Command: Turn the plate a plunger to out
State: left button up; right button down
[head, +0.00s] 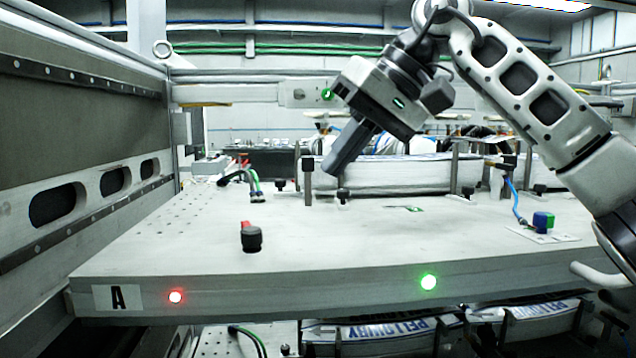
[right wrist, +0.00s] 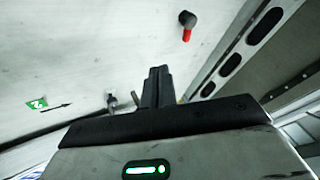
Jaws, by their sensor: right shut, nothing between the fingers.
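Plate A (head: 330,235) is a broad pale slab with an "A" label (head: 118,297) at the left of its front edge. Its plunger, a black knob (head: 252,240) with a red part, stands near the front left of the top. In the right wrist view the plunger (right wrist: 187,20) shows at upper right, its red part pointing down in the picture. My right gripper (head: 335,168) is shut and empty, above the plate's far part, up and right of the plunger and apart from it. Its fingers (right wrist: 157,78) are together in the wrist view. My left gripper is not in view.
A red light (head: 175,297) and a green light (head: 428,282) glow on the front edge. A slotted wall panel (head: 95,190) rises at left. Cables (head: 255,182), posts (head: 308,180) and a white bundle (head: 400,173) stand behind. A blue-green knob (head: 543,220) sits at right. The plate's middle is clear.

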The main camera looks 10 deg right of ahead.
aim_at(274, 240)
jog(key=x, duration=0.3)
jog(key=shift+s+f, duration=0.15)
jog(key=shift+s, duration=0.2)
jog(key=x, duration=0.5)
jog(key=shift+w+a+f, duration=0.15)
jog(key=a, duration=0.1)
jog(key=s+a, duration=0.1)
jog(key=a, duration=0.1)
jog(key=shift+a, duration=0.15)
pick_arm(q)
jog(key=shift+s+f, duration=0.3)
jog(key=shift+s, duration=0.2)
pick_arm(e)
jog(key=shift+a, duration=0.3)
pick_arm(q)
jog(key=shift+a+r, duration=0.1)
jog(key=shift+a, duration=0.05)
